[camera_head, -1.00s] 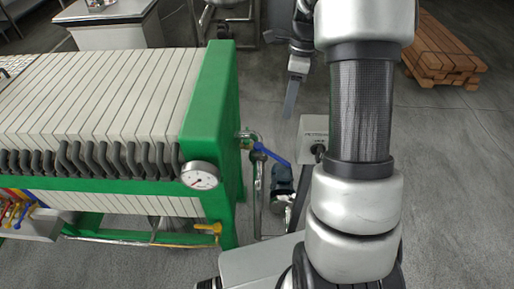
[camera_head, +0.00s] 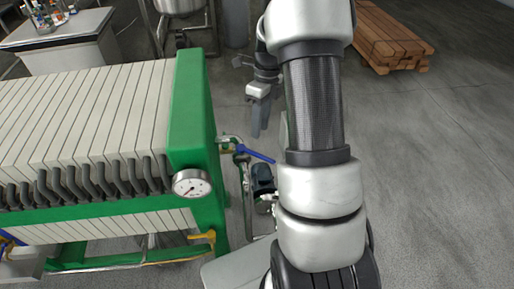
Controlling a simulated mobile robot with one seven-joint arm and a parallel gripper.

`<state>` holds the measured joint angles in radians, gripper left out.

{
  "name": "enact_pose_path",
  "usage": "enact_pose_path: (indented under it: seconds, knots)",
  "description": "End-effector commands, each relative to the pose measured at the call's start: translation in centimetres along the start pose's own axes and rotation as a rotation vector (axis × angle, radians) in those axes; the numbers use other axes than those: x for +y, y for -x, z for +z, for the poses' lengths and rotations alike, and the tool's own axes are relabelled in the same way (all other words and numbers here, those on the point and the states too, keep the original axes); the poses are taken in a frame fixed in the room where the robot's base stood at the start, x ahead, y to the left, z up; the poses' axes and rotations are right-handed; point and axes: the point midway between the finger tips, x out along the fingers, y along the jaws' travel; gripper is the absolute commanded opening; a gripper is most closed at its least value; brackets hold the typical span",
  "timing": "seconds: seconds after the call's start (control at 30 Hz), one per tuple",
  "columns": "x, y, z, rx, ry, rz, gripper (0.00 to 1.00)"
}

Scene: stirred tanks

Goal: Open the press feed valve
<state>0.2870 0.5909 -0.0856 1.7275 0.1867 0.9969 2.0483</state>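The filter press (camera_head: 190,110) has a green end frame and a stack of pale plates, and fills the left side. A valve with a blue lever (camera_head: 254,153) sits on the pipe just right of the green frame; its lever points right and slightly down. I cannot be sure that it is the press feed valve. A yellow-handled valve (camera_head: 205,236) is low on the frame's front. My gripper (camera_head: 258,118) hangs beyond the blue lever, pointing down, apart from it. Its finger gap is too small to judge.
A dark blue pump (camera_head: 262,180) stands on the floor below the blue lever. A round gauge (camera_head: 191,186) is on the green frame. A bench with bottles (camera_head: 70,50) is at back left, a wood pallet (camera_head: 388,40) at back right. The floor at right is clear.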

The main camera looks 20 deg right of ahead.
Motion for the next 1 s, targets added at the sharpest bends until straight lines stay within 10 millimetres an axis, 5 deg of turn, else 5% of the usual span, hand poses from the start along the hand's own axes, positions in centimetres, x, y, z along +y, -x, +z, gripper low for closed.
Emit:
enact_pose_path:
  seconds: [0.2,0.4,0.83,1.0]
  knots:
    - [0.0,-4.9,0.0,0.001,0.000,0.003,0.31]
    - [0.0,-7.7,0.0,0.001,0.000,0.002,0.31]
    - [0.0,-8.8,0.0,0.000,0.001,-0.001,0.31]
    - [0.0,-8.8,0.0,0.000,0.001,-0.001,0.06]
